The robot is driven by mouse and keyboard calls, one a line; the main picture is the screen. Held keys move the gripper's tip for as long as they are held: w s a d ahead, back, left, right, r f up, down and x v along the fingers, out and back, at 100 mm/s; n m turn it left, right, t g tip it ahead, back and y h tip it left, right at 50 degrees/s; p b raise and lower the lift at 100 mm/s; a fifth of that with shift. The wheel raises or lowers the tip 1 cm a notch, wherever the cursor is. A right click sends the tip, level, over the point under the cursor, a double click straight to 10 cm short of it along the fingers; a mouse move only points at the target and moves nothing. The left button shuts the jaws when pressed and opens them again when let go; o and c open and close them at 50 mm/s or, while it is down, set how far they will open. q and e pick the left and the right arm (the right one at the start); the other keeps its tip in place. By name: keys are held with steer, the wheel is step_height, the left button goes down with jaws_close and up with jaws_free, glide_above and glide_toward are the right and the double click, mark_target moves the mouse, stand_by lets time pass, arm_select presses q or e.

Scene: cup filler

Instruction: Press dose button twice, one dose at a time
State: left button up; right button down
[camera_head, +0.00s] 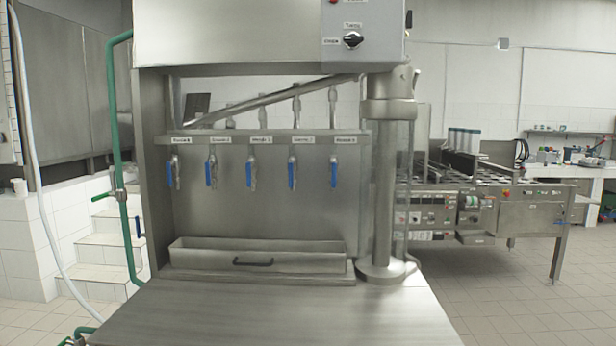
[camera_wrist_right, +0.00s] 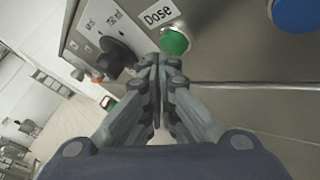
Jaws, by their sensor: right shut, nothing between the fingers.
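In the right wrist view the green dose button (camera_wrist_right: 174,41) sits on a grey metal panel under a white label reading "Dose" (camera_wrist_right: 160,14). My right gripper (camera_wrist_right: 160,62) is shut and empty. Its fingertips appear just below and left of the green button; I cannot tell whether they touch it or the panel. The dose button does not show in the head view. Neither gripper is in the head view.
A black knob (camera_wrist_right: 117,52) with volume marks is left of the green button, and a blue button (camera_wrist_right: 297,12) is at the upper right. The head view shows a steel machine with blue-handled taps (camera_head: 250,174), a trough (camera_head: 255,258) and a bare steel table (camera_head: 270,315).

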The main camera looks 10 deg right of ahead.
steer(key=shift+w+d, duration=0.15)
steer(key=shift+w, duration=0.3)
stand_by(0.6)
steer(key=shift+s+a, duration=0.2)
steer(key=shift+s, duration=0.5)
steer(key=s+a+p, duration=0.1)
steer(key=s, duration=0.4)
steer(key=shift+s+a, duration=0.35)
steer(key=shift+s, duration=0.05)
